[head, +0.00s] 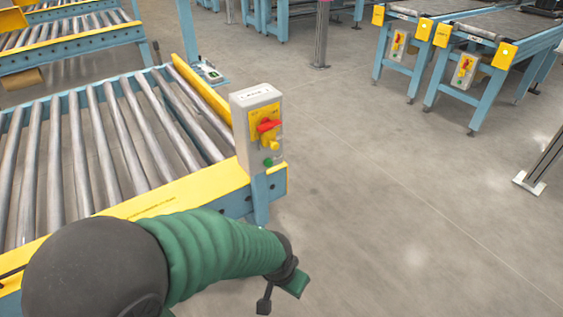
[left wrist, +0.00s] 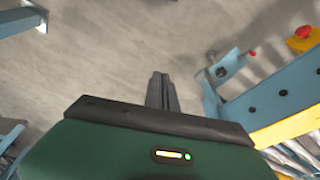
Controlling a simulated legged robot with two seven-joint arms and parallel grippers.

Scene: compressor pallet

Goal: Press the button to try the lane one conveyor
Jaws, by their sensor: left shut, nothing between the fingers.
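A grey control box (head: 258,125) stands upright on the near corner of the roller conveyor. Its face carries a yellow plate with a red rotary switch (head: 268,126), and a green button (head: 268,162) sits below it. My left gripper (head: 282,291) is in front of the conveyor's end, lower than the box and apart from it. In the left wrist view its fingers (left wrist: 161,92) are together and empty, pointing over the floor. A red knob on a yellow plate (left wrist: 303,33) shows at that view's upper right. My right gripper is not in view.
The roller conveyor (head: 160,197) with its yellow end rail fills the left, close to my left arm. Two more conveyors (head: 480,55) with switch boxes stand at the back right. A dark post (head: 540,165) is at the right edge. The floor between is clear.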

